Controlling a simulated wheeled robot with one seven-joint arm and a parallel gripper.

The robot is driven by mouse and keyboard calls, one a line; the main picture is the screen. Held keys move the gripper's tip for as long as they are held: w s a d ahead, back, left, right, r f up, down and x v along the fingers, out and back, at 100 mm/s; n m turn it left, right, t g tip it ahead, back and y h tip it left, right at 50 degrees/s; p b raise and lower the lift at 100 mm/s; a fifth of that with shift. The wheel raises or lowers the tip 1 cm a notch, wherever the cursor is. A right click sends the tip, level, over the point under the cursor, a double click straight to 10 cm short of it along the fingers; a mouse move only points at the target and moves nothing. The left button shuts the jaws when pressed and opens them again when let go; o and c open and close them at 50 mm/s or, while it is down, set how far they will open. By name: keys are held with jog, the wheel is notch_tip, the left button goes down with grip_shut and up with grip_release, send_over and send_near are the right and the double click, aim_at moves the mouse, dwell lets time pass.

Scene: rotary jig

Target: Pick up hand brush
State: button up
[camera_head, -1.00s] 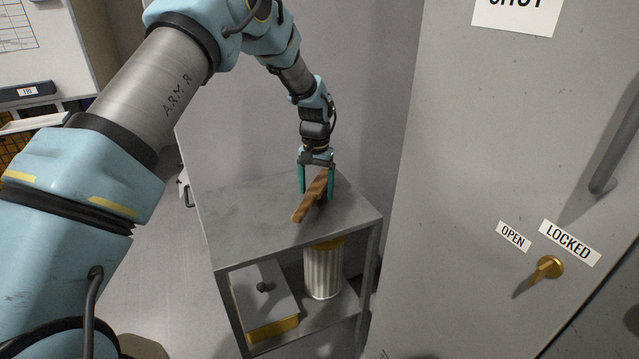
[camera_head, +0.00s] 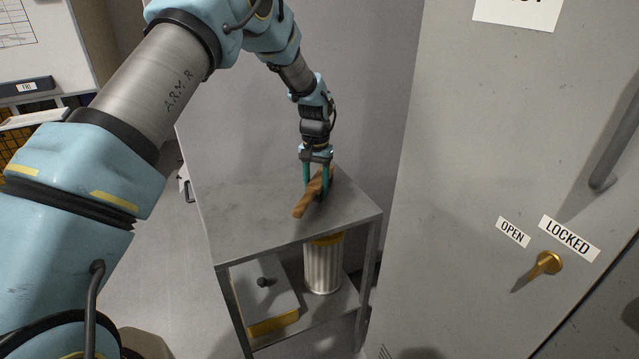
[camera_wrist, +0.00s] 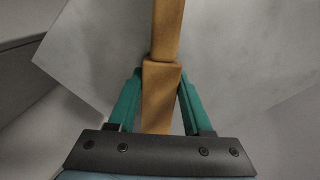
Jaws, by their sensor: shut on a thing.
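The hand brush (camera_head: 301,208) is a long brown wooden piece on the top of a grey metal stand (camera_head: 240,218). My gripper (camera_head: 317,190) points down over the stand top, with its green fingers on either side of the brush. In the wrist view the green fingers (camera_wrist: 157,88) close in on the sides of the wooden brush (camera_wrist: 167,30), which runs up the picture between them. My gripper is shut on it. The underside of the brush is hidden, and I cannot tell whether it still touches the stand top.
On the stand's lower shelf are a ribbed metal canister (camera_head: 323,268) and a grey box (camera_head: 265,290) with a dark knob. A tall grey cabinet door (camera_head: 470,150) with a brass latch (camera_head: 547,263) is close on the right. A wall is behind the stand.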

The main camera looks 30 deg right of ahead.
aim_at(316, 183)
grip_shut()
jog(key=shift+r, duration=0.1)
jog(key=shift+r, duration=0.25)
notch_tip(316, 183, up, 9)
jog(key=b, duration=0.3)
jog(key=shift+r, duration=0.2)
